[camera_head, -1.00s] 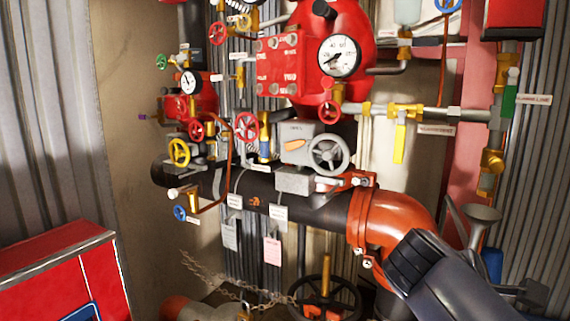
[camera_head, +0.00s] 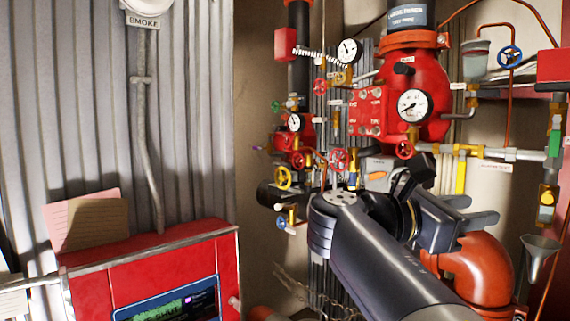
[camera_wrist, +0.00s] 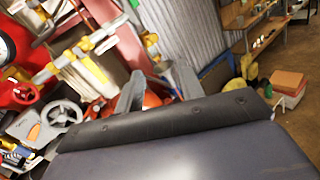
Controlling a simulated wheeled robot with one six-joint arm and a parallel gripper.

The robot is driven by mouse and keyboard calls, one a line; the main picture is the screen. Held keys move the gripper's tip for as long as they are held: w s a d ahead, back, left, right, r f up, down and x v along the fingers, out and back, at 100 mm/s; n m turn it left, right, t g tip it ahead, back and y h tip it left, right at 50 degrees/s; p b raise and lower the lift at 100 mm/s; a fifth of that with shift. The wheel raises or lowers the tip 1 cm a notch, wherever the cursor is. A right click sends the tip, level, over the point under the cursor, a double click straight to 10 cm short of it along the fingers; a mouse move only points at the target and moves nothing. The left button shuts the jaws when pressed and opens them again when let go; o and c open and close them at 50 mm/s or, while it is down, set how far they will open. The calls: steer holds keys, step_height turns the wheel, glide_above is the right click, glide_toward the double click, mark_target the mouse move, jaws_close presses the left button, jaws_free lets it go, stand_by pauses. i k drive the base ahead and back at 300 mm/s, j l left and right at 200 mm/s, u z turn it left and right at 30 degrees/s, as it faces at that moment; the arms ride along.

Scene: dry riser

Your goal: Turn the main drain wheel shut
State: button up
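Several handwheels sit on the riser pipework; I cannot tell from labels which is the main drain wheel. In the head view a yellow wheel (camera_head: 283,178), red wheels (camera_head: 340,160) (camera_head: 404,149) and a small blue wheel (camera_head: 281,224) show left of or above my arm. My gripper (camera_head: 486,209) is at the right in the head view, above the orange pipe elbow. Its two fingers are apart and empty; it also shows in the wrist view (camera_wrist: 157,82), away from the wheels.
A red cabinet (camera_head: 165,265) with a screen stands at lower left. The red valve body (camera_head: 418,85) with a gauge and the orange elbow (camera_head: 480,270) crowd the right. A funnel (camera_head: 540,246) is at far right. The wrist view shows shelving and boxes (camera_wrist: 287,82) beyond.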

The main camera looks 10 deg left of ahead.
mark_target(338, 159)
steer(key=i+u, duration=0.35)
steer(key=i+l+u, duration=0.15)
steer(key=u, duration=0.2)
steer(key=i+l+u, duration=0.3)
steer(key=i+l, duration=0.4)
steer(key=i, duration=0.15)
